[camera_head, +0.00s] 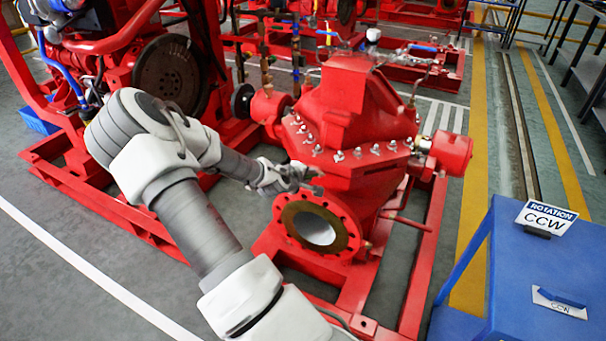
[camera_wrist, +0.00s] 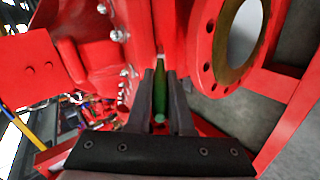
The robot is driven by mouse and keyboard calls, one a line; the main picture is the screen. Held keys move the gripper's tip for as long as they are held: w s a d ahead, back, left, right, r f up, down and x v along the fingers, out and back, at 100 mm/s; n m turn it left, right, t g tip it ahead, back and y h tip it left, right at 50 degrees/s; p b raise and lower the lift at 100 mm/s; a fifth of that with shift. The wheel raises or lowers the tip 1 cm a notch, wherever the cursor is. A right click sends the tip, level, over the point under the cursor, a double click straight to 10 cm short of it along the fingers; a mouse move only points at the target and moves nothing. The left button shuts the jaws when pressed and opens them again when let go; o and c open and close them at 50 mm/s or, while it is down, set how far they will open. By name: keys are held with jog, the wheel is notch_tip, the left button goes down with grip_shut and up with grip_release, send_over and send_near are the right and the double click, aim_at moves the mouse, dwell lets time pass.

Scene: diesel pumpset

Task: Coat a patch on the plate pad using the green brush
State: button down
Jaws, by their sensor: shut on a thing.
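My gripper (camera_wrist: 161,80) is shut on the green brush (camera_wrist: 160,98), whose green handle shows between the two dark fingers in the wrist view. The brush's far end lies against a red background and its bristles cannot be made out. In the head view my gripper (camera_head: 308,180) is in front of the red pump casing (camera_head: 352,105), just above and left of the round flange (camera_head: 318,227). The brush is too small or hidden to make out there. I cannot pick out the plate pad with certainty in either view.
The open flange also shows at the upper right of the wrist view (camera_wrist: 208,68), close to the fingers. Bolts (camera_head: 357,152) line the casing. A red base frame (camera_head: 418,265) runs below. A blue table (camera_head: 535,265) stands at the right. Grey floor (camera_head: 80,270) is clear at the left.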

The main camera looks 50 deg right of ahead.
jog(key=shift+s+d, duration=0.85)
jog(key=shift+s, duration=1.75)
jog(key=w+a, duration=0.2)
jog(key=w, duration=0.8)
jog(key=shift+w+a, duration=0.15)
jog(key=shift+a, duration=0.25)
jog(key=s+a+p, duration=0.1)
jog(key=a, duration=0.4)
jog(key=shift+s+a, duration=0.35)
jog(key=shift+a, duration=0.05)
jog(key=shift+s+a+p, duration=0.25)
jog(key=shift+a+p, duration=0.1)
jog(key=shift+a, duration=0.4)
jog(key=shift+s+a+p, duration=0.2)
jog(key=shift+a+p, duration=0.15)
jog(key=shift+a, duration=0.35)
jog(key=shift+w, duration=0.1)
